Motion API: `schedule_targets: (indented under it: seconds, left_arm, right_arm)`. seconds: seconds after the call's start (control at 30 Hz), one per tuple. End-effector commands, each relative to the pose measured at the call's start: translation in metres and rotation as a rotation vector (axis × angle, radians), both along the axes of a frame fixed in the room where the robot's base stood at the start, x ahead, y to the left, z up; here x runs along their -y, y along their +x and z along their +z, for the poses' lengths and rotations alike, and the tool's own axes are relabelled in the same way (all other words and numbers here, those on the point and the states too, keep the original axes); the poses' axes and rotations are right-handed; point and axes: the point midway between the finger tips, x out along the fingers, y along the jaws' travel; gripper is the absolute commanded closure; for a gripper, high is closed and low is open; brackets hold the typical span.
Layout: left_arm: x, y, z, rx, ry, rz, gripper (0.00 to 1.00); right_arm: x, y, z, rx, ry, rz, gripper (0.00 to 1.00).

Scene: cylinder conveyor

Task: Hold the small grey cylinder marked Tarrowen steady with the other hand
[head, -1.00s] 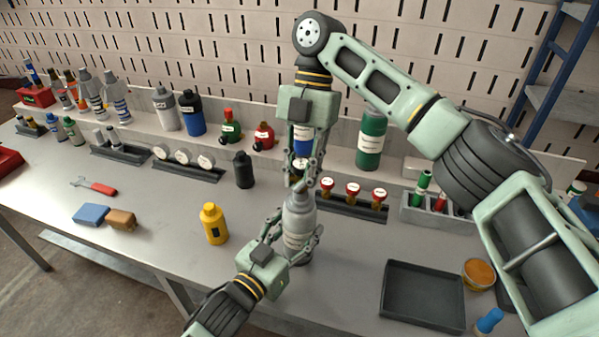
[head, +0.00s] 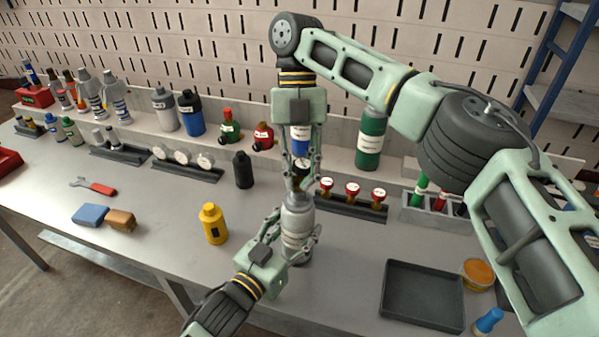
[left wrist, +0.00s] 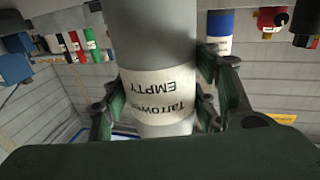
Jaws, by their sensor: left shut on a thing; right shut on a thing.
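The small grey cylinder (head: 297,222) stands upright on the bench in the head view. In the left wrist view the cylinder (left wrist: 158,85) shows a white label reading "Tarrowen EMPTY", upside down in that picture. My left gripper (head: 291,243) is shut around the cylinder's body, with fingers on both sides. My right gripper (head: 304,182) points down from above, its fingers at the cylinder's top. It is shut on a small dark and brass fitting (head: 301,166), largely hidden by the fingers. I cannot tell whether the fitting touches the cylinder.
A rack with red gauges (head: 352,188) is close behind the cylinder. A yellow bottle (head: 213,224) and a black bottle (head: 243,170) stand to the left. An empty dark tray (head: 423,295) lies at right. The bench left of the yellow bottle holds a blue block (head: 90,214).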

Motion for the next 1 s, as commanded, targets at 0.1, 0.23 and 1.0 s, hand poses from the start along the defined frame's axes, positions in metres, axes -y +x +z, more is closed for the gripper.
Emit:
schedule_targets:
  seconds: [0.1, 0.23, 1.0]
  left_arm:
    - [0.001, -0.001, -0.001, -0.002, -0.001, -0.002, 0.77]
    - [0.002, -0.001, -0.001, -0.003, -0.001, -0.003, 0.77]
    - [0.002, -0.002, -0.001, -0.004, 0.000, -0.004, 0.77]
  right_arm:
    - [-0.001, 0.000, 0.000, 0.000, 0.001, 0.001, 1.00]
    - [-0.001, 0.000, 0.001, 0.001, 0.003, 0.001, 1.00]
    - [-0.001, 0.000, 0.019, 0.001, 0.004, 0.001, 1.00]
